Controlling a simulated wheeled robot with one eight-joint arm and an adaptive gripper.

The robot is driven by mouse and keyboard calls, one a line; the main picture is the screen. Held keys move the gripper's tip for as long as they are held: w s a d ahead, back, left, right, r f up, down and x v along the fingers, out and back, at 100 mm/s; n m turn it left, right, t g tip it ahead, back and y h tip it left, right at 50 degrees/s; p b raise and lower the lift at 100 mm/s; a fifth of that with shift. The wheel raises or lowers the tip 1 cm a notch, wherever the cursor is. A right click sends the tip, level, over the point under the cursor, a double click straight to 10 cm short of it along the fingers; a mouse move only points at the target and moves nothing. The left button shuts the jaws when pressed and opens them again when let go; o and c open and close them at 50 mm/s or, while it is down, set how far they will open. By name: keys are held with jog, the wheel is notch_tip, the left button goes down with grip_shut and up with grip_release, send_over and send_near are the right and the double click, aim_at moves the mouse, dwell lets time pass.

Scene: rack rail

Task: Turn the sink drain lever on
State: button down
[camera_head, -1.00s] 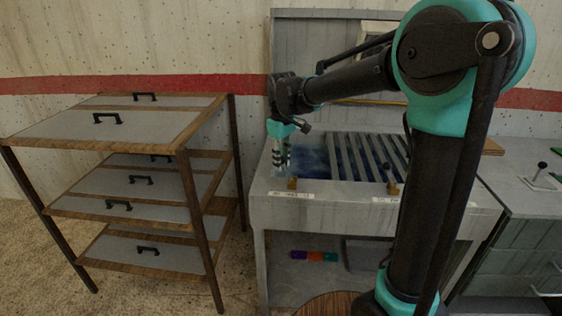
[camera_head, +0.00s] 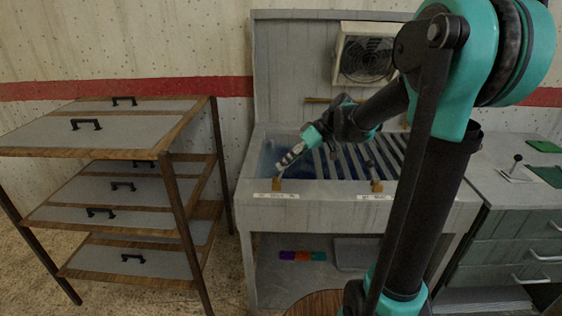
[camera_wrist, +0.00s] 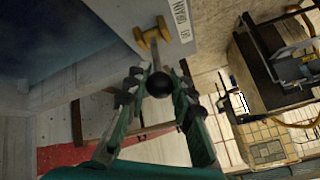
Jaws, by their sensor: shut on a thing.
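The sink (camera_head: 340,213) is a grey basin with slats over its right part and two brass-based levers on its front rim. The left lever's brass base (camera_head: 276,184) sits above a white label (camera_head: 277,196). In the wrist view, this brass base (camera_wrist: 152,34) is beside a label (camera_wrist: 181,20); I cannot read it surely. My gripper (camera_head: 283,168) reaches down at a tilt to this left lever. In the wrist view my gripper (camera_wrist: 162,76) is shut on the lever's black ball knob (camera_wrist: 159,84). The fingers hide most of the lever in the head view.
The second lever (camera_head: 376,186) stands to the right on the same rim. A wooden rack (camera_head: 176,195) with grey handled panels stands left. A fan (camera_head: 366,55) is mounted behind the sink. A cabinet (camera_head: 520,245) with a small black-knobbed lever (camera_head: 516,166) is at right.

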jog(key=shift+d+f, duration=0.2)
jog(key=shift+d, duration=0.3)
jog(key=c, duration=1.3)
grip_release()
jog(key=shift+o, duration=0.2)
jog(key=v, duration=1.2)
